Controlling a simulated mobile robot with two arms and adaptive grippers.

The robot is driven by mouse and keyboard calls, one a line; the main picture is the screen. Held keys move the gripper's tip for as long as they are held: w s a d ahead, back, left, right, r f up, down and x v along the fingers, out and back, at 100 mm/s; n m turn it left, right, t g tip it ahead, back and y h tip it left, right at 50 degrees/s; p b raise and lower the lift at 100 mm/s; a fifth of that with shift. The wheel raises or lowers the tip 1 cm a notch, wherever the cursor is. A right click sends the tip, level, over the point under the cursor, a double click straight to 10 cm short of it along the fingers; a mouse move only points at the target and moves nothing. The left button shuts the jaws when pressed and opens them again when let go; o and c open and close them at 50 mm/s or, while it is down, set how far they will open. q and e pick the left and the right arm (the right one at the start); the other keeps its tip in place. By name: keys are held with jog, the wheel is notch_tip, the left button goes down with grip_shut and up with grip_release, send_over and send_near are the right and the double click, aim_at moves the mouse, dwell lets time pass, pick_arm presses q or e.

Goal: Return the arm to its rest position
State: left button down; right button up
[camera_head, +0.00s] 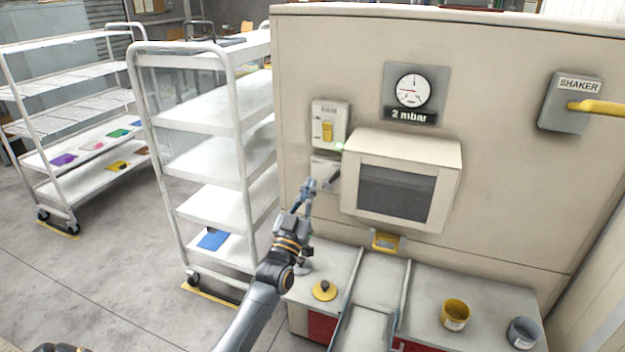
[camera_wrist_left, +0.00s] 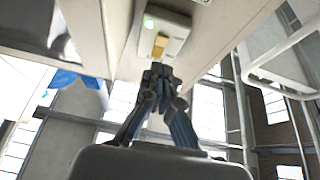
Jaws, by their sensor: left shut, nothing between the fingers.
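My left arm comes in from the bottom in the head view. Its gripper (camera_head: 308,188) is raised in front of the beige machine (camera_head: 500,150), just below and left of a switch box with a yellow rocker (camera_head: 327,130). The gripper is shut and empty. In the left wrist view the gripper's fingers (camera_wrist_left: 158,75) are together, pointing towards the same switch box (camera_wrist_left: 160,40), which has a small green light. My right gripper is not in view.
A boxy unit with a dark window (camera_head: 397,194) juts out right of the gripper. Below are a counter with a yellow disc with a dark knob (camera_head: 324,290), a yellow cup (camera_head: 455,314) and a grey cup (camera_head: 522,332). A white shelf cart (camera_head: 215,150) stands at left, with open floor before it.

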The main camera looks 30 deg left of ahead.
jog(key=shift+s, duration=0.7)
